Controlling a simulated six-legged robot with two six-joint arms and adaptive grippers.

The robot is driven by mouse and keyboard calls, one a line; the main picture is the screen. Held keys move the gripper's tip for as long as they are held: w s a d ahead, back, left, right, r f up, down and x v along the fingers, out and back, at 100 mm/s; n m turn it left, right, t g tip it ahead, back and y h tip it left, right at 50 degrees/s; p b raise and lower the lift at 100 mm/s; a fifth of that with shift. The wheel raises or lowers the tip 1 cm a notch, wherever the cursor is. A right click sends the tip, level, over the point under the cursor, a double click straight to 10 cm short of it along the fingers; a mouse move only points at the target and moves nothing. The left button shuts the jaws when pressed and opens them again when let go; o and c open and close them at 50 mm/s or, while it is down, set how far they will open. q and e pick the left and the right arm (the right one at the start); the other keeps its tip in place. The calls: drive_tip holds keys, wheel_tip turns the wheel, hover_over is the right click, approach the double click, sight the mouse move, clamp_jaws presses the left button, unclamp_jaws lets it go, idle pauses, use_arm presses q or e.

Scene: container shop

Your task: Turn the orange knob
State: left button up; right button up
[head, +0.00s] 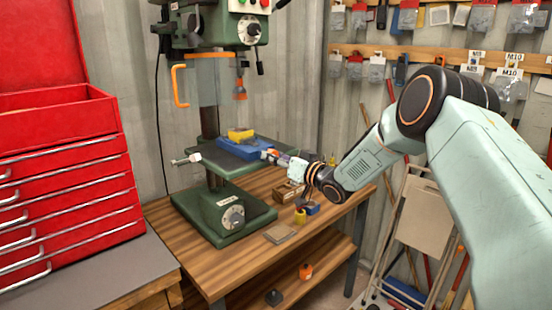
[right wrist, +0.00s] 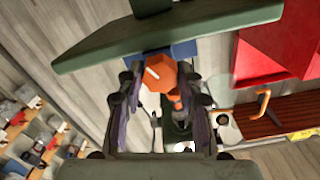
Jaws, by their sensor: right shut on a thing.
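The orange knob (right wrist: 160,73) has a faceted front with a white mark and sits in front of a blue vise (right wrist: 185,50). My right gripper (right wrist: 160,95) has its fingers on both sides of the knob and is shut on it. In the head view my right gripper (head: 276,157) reaches in from the right to the end of the blue vise (head: 236,150), on the table of the green drill press (head: 217,110). The knob is mostly hidden there by the fingers. My left gripper is not in view.
The drill press stands on a wooden bench (head: 250,265). A yellow block (head: 240,134) sits on the vise under the drill chuck. A small wooden box (head: 288,191) and small parts lie below my right wrist. A red tool chest (head: 65,180) stands at left.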

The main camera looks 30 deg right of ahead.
drive_tip(key=shift+r, duration=0.1)
drive_tip(key=o, duration=1.2)
drive_tip(key=shift+v, duration=6.05)
drive_tip(key=shift+w, duration=0.1)
drive_tip(key=shift+d, duration=0.15)
